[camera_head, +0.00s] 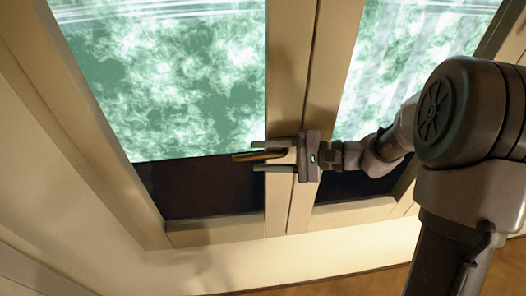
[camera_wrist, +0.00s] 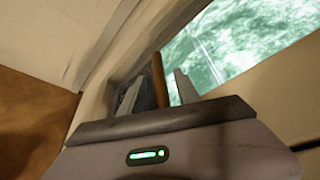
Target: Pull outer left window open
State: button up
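The left window (camera_head: 285,70) is a cream-framed sash with a green, cloudy pane (camera_head: 180,90) and a dark strip along the bottom. I see no clear gap at its edge by the middle post. A brass-coloured bar handle (camera_head: 246,157) sits low near its right side; it also shows in the wrist view (camera_wrist: 159,80). My gripper (camera_head: 259,157) comes from the right with its fingers open. The handle lies between the two fingers, with a small space on either side. In the wrist view my fingers (camera_wrist: 157,92) straddle the handle. The handle's mount is hidden by my gripper.
A second window (camera_head: 410,60) stands to the right, partly behind my arm. Pale wall and sill (camera_head: 270,260) run below, with a brown wooden floor (camera_head: 340,285) at the bottom. The area left of my gripper is free of loose objects.

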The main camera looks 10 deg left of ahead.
jog(key=shift+w+a+f, duration=0.1)
jog(key=shift+a, duration=0.1)
grip_shut()
dwell(1.3)
